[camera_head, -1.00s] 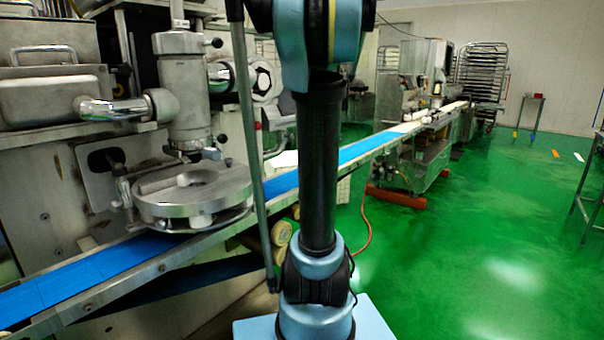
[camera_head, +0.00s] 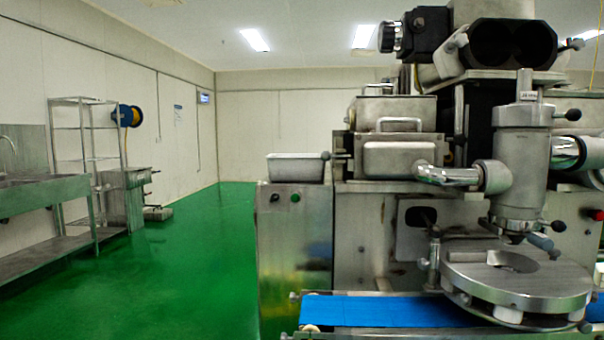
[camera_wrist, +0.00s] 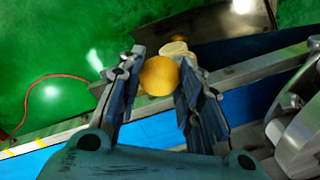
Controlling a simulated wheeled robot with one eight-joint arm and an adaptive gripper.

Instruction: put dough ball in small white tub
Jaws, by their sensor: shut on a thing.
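A yellow-orange dough ball (camera_wrist: 158,75) is between the two fingers of my gripper (camera_wrist: 157,78) in the wrist view, and the gripper is shut on it. It is held over the blue conveyor belt and its metal edge. A small whitish tub (camera_head: 295,168) stands on the steel cabinet left of the encrusting machine in the head view; its inside is not visible. My gripper and the ball do not show in the head view, and the tub does not show in the wrist view.
The encrusting machine (camera_head: 400,245) fills the right side, with a round metal plate (camera_head: 515,280) over the blue belt (camera_head: 390,311). The steel cabinet (camera_head: 292,255) bears the tub. Green floor (camera_head: 190,260) lies open to the left, before a sink bench (camera_head: 40,195) and a rack (camera_head: 88,150).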

